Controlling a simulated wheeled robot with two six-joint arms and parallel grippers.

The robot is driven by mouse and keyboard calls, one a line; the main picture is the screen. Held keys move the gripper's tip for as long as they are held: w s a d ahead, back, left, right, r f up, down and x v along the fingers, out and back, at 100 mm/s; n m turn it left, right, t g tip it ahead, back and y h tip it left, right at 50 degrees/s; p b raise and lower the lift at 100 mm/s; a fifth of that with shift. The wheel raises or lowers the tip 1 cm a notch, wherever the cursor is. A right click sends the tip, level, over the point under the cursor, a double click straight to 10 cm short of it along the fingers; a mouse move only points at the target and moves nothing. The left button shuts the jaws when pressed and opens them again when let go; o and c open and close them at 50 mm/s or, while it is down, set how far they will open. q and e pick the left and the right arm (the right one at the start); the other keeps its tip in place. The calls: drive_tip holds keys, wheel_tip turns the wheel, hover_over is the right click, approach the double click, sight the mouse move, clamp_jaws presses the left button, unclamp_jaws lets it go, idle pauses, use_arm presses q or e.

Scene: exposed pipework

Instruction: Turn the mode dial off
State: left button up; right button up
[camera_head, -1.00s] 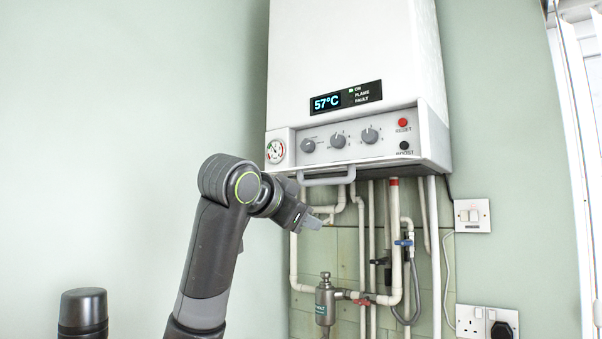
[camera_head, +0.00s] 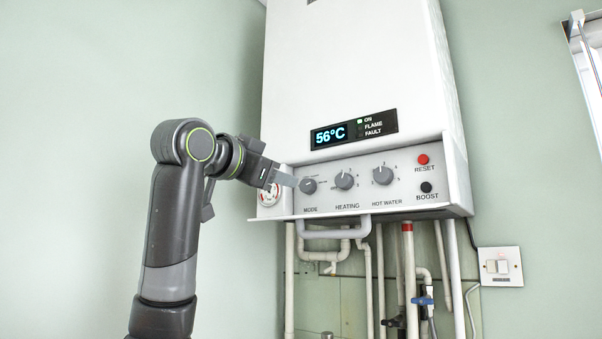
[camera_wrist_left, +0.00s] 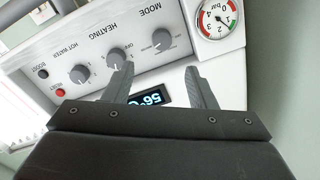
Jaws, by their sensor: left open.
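The mode dial (camera_head: 308,186) is a small grey knob at the left of the boiler's control panel, above the word MODE. In the left wrist view the mode dial (camera_wrist_left: 162,39) appears upside down, beyond the fingertips and roughly between them. My left gripper (camera_head: 289,180) is in front of the panel's left end, just left of the mode dial. In the wrist view my left gripper (camera_wrist_left: 160,75) has its two fingers spread apart with nothing between them. It appears apart from the dial, though the exact gap is hard to tell. My right gripper is out of view.
The heating dial (camera_head: 345,180) and hot water dial (camera_head: 383,175) sit to the right. The pressure gauge (camera_head: 269,193) is partly hidden behind my gripper. A display (camera_head: 353,129) reads 56°C.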

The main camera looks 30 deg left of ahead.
sight(305, 186)
use_arm(q)
drive_tip(key=w+p, duration=0.1)
drive_tip(key=w, duration=0.2)
drive_tip(key=w+p, duration=0.1)
drive_tip(key=w, duration=0.2)
drive_tip(key=w+p, duration=0.2)
drive_tip(key=w, duration=0.1)
drive_tip(key=shift+w+d, duration=0.1)
drive_tip(key=shift+d, duration=0.15)
drive_tip(key=shift+w+a, duration=0.1)
drive_tip(key=shift+w, duration=0.35)
drive_tip(key=shift+f, duration=0.1)
drive_tip(key=c, duration=1)
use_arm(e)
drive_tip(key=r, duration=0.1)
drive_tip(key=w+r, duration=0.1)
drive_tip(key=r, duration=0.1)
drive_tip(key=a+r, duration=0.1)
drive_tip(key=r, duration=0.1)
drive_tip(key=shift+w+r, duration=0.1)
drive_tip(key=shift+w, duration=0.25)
